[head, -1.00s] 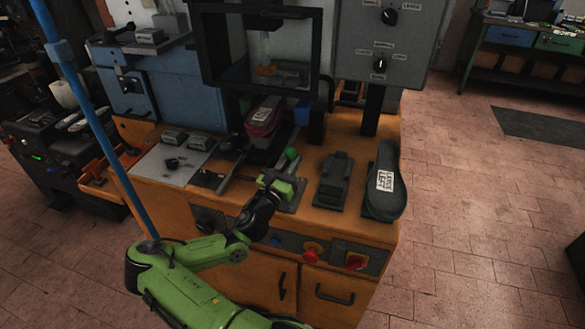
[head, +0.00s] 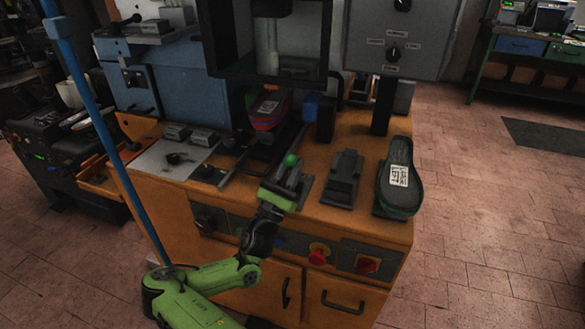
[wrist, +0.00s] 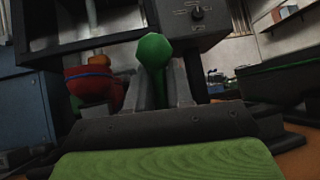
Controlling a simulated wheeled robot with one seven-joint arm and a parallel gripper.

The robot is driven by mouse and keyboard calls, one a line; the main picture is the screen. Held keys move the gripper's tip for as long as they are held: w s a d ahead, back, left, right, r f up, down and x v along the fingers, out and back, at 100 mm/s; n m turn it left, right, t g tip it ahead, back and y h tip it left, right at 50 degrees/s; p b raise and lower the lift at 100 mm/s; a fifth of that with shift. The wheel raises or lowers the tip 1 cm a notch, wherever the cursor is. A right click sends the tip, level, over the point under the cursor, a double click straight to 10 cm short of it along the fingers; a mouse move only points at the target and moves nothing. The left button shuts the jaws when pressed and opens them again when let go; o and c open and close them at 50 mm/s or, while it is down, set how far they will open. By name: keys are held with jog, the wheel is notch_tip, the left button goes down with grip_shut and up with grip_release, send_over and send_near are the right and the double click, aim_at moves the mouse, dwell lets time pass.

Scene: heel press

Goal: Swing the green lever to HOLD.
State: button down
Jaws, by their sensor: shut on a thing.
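The green lever (head: 290,160) shows as a round green knob at the front of the orange press bench, just beyond my gripper (head: 288,178). In the wrist view the green knob (wrist: 154,52) stands between the two dark fingers of my gripper (wrist: 158,85), which are shut on it. The lever's shaft is mostly hidden by the fingers. I cannot read a HOLD mark in either view.
A red shoe (head: 270,110) sits under the black press frame behind the lever. A dark block (head: 343,178) and a sole labelled left (head: 398,180) lie to the right. A blue pole (head: 95,120) stands at left.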

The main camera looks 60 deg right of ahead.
jog(key=shift+f, duration=0.15)
jog(key=c, duration=1.1)
grip_release()
jog(key=shift+a, duration=0.1)
jog(key=v, duration=1.5)
jog(key=shift+a, duration=0.3)
jog(key=shift+f, duration=0.15)
